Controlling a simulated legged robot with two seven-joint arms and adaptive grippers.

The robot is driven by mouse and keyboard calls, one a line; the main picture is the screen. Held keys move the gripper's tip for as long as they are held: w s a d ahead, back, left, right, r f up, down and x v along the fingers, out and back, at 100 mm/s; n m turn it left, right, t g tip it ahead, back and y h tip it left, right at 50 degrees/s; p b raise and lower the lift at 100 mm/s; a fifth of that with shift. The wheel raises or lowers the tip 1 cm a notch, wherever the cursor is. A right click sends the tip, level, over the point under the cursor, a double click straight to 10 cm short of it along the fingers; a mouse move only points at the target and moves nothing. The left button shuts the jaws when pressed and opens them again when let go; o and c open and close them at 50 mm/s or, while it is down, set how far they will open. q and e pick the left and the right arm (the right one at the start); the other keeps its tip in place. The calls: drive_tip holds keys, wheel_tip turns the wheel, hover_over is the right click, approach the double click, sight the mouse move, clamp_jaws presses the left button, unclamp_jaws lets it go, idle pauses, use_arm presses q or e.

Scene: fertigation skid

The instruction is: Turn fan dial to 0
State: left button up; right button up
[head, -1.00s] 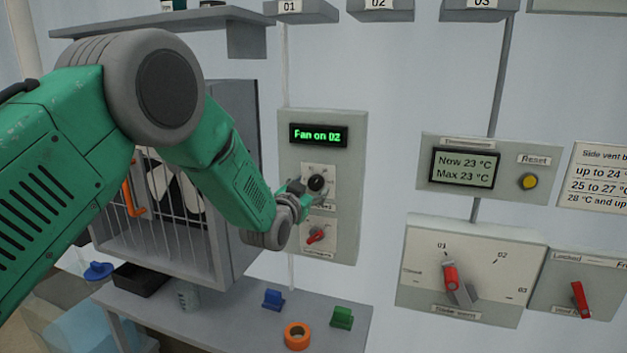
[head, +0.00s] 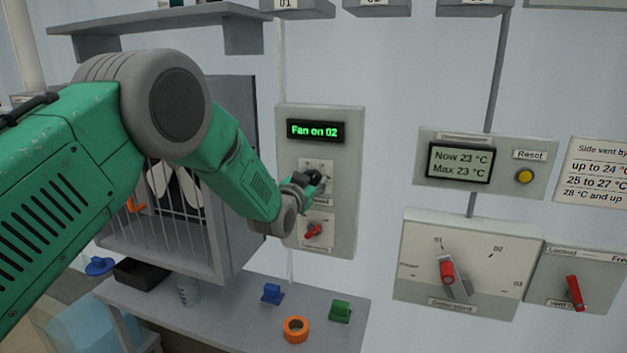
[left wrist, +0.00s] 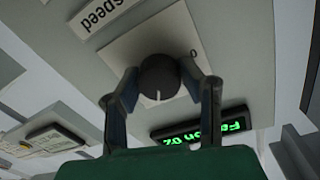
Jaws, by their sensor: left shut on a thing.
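The fan panel (head: 345,215) is on the wall at the middle of the head view. Its display (head: 315,131) reads "Fan on 02" in green, and it also shows upside down in the left wrist view (left wrist: 203,128). The black fan dial (left wrist: 158,78) has a white pointer line and sits on a pale plate with a "0" mark visible. My left gripper (head: 308,180) is at the dial, and in the left wrist view its two fingers (left wrist: 163,82) are shut on the dial from both sides. The gripper hides part of the dial in the head view. My right gripper is not in view.
A red switch (head: 313,230) sits below the dial on the same panel. The caged fan (head: 185,235) stands left of the panel. A shelf (head: 235,310) below holds blue, orange and green pieces. Other panels with red handles are to the right.

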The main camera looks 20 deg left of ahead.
use_arm(q)
drive_tip(key=shift+d+r, duration=0.1)
drive_tip(key=shift+a+n+b, duration=0.2)
drive_tip(key=shift+n+b, duration=0.9)
drive_tip(key=n+b, duration=0.4)
drive_tip(key=n, duration=0.1)
drive_tip(key=shift+n+b, duration=0.3)
drive_tip(key=n+b, duration=0.3)
drive_tip(key=shift+a+n+t+y, duration=0.1)
drive_tip(key=shift+n+t+y, duration=0.2)
drive_tip(key=shift+n, duration=0.1)
drive_tip(key=n+b, duration=0.3)
drive_tip(key=shift+n, duration=0.4)
drive_tip(key=n+b, duration=0.4)
drive_tip(key=shift+n+y, duration=0.3)
drive_tip(key=shift+n, duration=0.1)
drive_tip(key=shift+f+n+b, duration=0.15)
drive_tip(key=shift+n+b, duration=0.75)
drive_tip(key=shift+n, duration=0.25)
drive_tip(key=shift+f+n+b, duration=0.1)
drive_tip(key=shift+n+b, duration=0.75)
drive_tip(key=shift+n, duration=0.3)
drive_tip(key=shift+f, duration=0.1)
